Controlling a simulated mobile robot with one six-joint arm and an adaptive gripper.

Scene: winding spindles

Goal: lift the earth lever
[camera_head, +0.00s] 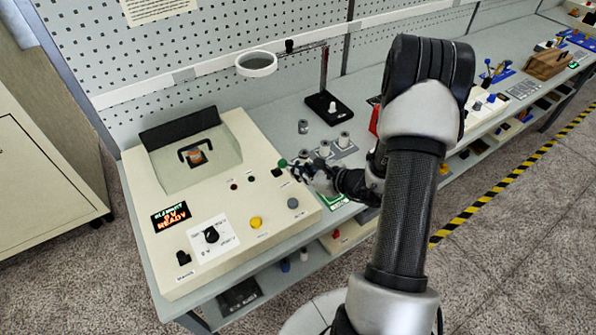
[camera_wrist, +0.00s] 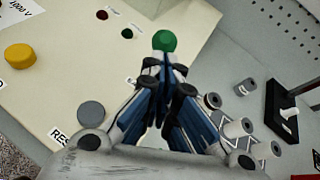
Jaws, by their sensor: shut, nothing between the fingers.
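The earth lever shows as a round green knob (camera_head: 283,163) at the right edge of the cream tester panel, and in the wrist view the knob (camera_wrist: 165,41) is just beyond my fingertips. My gripper (camera_head: 297,167) is shut and empty, beside the knob in the head view. In the wrist view the closed fingertips (camera_wrist: 163,63) point at the knob's near edge. I cannot tell whether they touch it. The lever's shaft is hidden behind the fingers.
The cream tester (camera_head: 215,265) carries a yellow button (camera_head: 255,223), a grey button (camera_head: 293,203), a black rotary knob (camera_head: 211,235) and a lit display (camera_head: 171,216). Grey spindles (camera_head: 324,148) stand to the right. A magnifier (camera_head: 257,64) stands behind them.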

